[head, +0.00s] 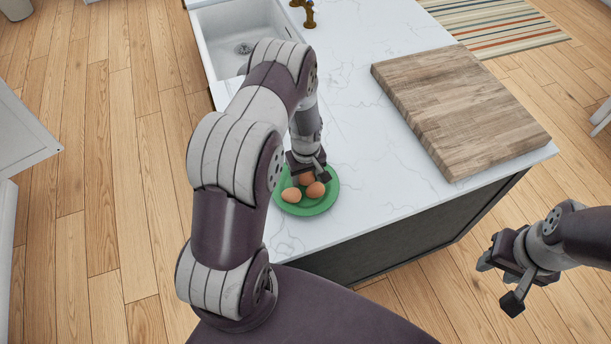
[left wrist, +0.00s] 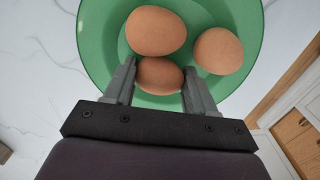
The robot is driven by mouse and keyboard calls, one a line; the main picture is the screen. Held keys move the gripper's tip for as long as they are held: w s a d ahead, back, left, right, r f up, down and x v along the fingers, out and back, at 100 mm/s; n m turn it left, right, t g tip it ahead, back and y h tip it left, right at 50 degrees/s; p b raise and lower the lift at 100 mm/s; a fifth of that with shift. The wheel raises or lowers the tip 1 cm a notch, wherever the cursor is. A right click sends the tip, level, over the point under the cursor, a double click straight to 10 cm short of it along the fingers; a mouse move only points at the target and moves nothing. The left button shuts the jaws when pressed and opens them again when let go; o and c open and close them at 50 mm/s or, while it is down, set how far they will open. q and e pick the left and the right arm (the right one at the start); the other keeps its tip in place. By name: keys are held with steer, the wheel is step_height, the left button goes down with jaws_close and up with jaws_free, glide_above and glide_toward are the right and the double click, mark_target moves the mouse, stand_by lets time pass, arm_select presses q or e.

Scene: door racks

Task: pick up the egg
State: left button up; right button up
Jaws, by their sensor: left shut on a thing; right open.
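Three brown eggs lie in a green plate (head: 328,202) on the white countertop. In the head view one egg (head: 291,195) is at the left, one egg (head: 316,189) at the right, and one egg (head: 306,178) is at the back, under my left gripper (head: 308,176). In the left wrist view my left gripper (left wrist: 158,82) is shut on the nearest egg (left wrist: 158,76), with a finger on each side of it. The other two eggs, a large-looking one (left wrist: 156,30) and one at the right (left wrist: 218,51), are outside the fingers. My right gripper (head: 497,284) is open and empty, off the counter.
A wooden cutting board (head: 460,108) lies on the right of the marble counter (head: 365,150). A white sink (head: 240,35) with a brass faucet (head: 306,12) is at the back left. The counter between plate and board is clear.

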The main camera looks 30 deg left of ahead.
arm_select(q)
steer(key=shift+r, duration=0.15)
steer(key=shift+r+b, duration=0.3)
steer(key=shift+b, duration=0.05)
steer(key=r, duration=0.1)
steer(key=r+b, duration=0.1)
steer(key=shift+a+r, duration=0.2)
steer(key=shift+r, duration=0.15)
steer(key=w+a+r+b, duration=0.2)
steer(key=w+a+r, duration=0.7)
steer(key=a+r, duration=0.15)
steer(key=s+a+f+b, duration=0.1)
steer(key=a+f+b, duration=0.2)
steer(key=a+f, duration=0.2)
step_height(320, 180, down, 2)
steer(key=shift+a, duration=0.4)
